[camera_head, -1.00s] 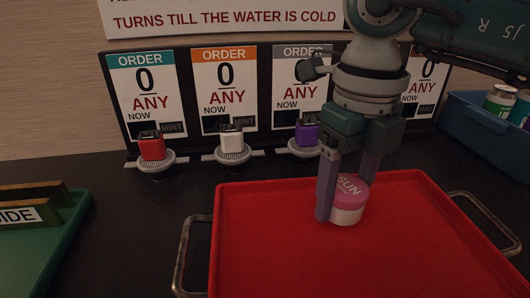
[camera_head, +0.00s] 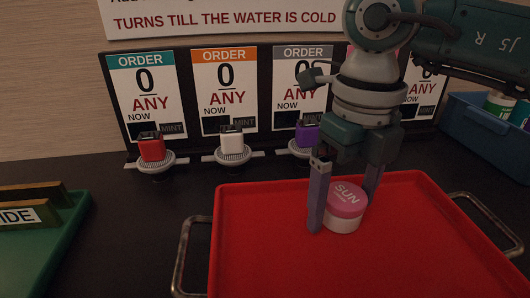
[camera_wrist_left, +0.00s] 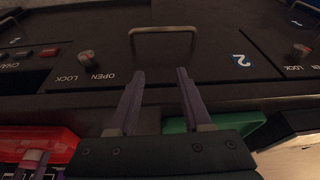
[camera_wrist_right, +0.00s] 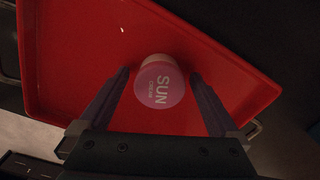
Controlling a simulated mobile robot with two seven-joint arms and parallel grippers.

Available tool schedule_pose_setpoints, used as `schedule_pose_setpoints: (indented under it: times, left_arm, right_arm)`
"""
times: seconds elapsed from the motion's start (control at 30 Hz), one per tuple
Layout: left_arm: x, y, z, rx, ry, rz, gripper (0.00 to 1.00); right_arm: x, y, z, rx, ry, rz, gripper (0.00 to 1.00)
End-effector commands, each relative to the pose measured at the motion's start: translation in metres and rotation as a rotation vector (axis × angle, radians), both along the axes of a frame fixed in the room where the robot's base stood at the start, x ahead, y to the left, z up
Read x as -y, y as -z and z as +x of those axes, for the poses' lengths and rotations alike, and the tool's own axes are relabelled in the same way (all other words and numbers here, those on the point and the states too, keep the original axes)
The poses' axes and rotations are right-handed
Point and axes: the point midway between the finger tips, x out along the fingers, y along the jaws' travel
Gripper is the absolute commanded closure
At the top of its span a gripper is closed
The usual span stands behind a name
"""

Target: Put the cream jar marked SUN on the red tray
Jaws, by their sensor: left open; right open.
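The cream jar marked SUN (camera_head: 345,208) has a pink lid and a white body. It stands upright on the red tray (camera_head: 270,260), toward its back middle. My right gripper (camera_head: 342,208) is open around the jar, with a finger on either side. In the right wrist view the jar (camera_wrist_right: 160,84) sits between the spread fingertips (camera_wrist_right: 160,76), with a gap on each side. My left gripper (camera_wrist_left: 157,72) is open and empty in the left wrist view, in front of a dark panel. It is not in the head view.
A row of order cards (camera_head: 226,88) stands behind the tray, with red, white and purple blocks on round stands before it. A blue bin (camera_head: 478,122) holding jars is at the right. A green tray (camera_head: 60,240) is at the left. Much of the red tray is clear.

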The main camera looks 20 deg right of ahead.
Motion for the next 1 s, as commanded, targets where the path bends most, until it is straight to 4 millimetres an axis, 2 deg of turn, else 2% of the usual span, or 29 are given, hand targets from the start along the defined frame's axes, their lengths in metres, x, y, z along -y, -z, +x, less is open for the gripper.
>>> schedule_pose_setpoints:
  times: [0.17,0.4,0.53,0.7,1.0]
  left_arm:
    - [0.000,-0.009,0.000,0.000,0.000,0.000,0.51]
    - [0.000,-0.020,0.000,0.000,0.001,0.000,0.51]
    - [-0.001,-0.024,0.000,-0.001,0.001,0.003,0.51]
    - [-0.002,-0.025,0.000,0.000,0.004,0.007,0.51]
    - [-0.002,-0.025,0.000,-0.001,0.006,0.010,0.51]
  right_arm:
    - [0.000,-0.029,0.001,0.005,-0.002,0.000,0.02]
    - [0.000,-0.084,0.002,0.006,0.000,0.002,0.02]
    - [0.000,-0.106,0.001,0.005,-0.001,0.000,0.02]
    - [0.000,-0.120,0.001,0.002,0.000,0.001,0.02]
    - [0.000,-0.121,0.000,0.001,0.000,0.001,0.02]
